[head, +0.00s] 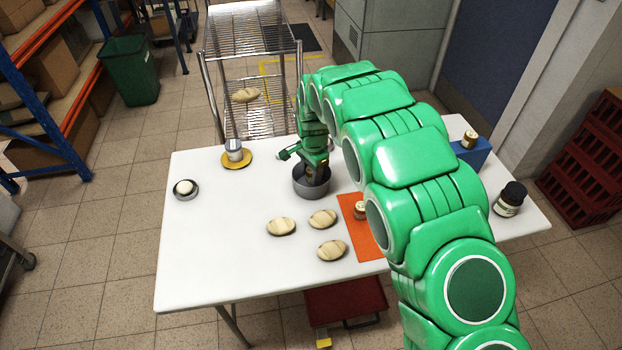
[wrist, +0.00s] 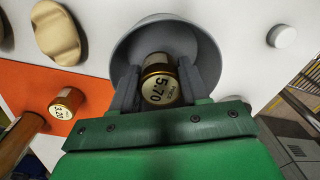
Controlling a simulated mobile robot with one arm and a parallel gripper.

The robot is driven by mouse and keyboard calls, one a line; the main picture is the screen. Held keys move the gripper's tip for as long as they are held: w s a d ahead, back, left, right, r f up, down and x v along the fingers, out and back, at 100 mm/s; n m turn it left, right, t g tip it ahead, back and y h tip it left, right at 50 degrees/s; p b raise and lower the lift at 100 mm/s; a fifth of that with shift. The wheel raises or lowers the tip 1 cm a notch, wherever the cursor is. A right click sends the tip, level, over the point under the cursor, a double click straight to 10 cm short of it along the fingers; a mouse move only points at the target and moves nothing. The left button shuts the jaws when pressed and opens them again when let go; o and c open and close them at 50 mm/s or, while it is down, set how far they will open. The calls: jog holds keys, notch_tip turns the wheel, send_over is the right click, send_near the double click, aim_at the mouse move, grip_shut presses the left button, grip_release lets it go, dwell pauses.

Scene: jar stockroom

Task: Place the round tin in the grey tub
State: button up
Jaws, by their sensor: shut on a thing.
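The round tin (wrist: 160,78), brown and gold with a price label reading 5.70 on its end, is between the fingers of my gripper (wrist: 158,90). My gripper is shut on it. The grey tub (wrist: 206,48) is a round open bowl behind and around the tin in the wrist view. In the head view the tub (head: 311,190) stands on the white table, and my gripper (head: 317,172) points down into its mouth. The tin is mostly hidden there. I cannot tell whether it touches the tub's floor.
An orange mat (head: 350,232) with a similar small labelled jar (head: 360,210) lies right of the tub. A dark jar (head: 510,198) stands at right. The table's left front is clear.

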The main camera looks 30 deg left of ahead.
aim_at(311, 179)
jog(key=shift+w+a+f, duration=0.25)
jog(key=shift+f, duration=1.75)
jog(key=shift+f, duration=0.1)
jog(key=o, duration=1.1)
jog(key=shift+c, duration=0.2)
jog(key=r, duration=1.2)
jog(key=shift+d+r, duration=0.1)
jog(key=shift+d, duration=0.15)
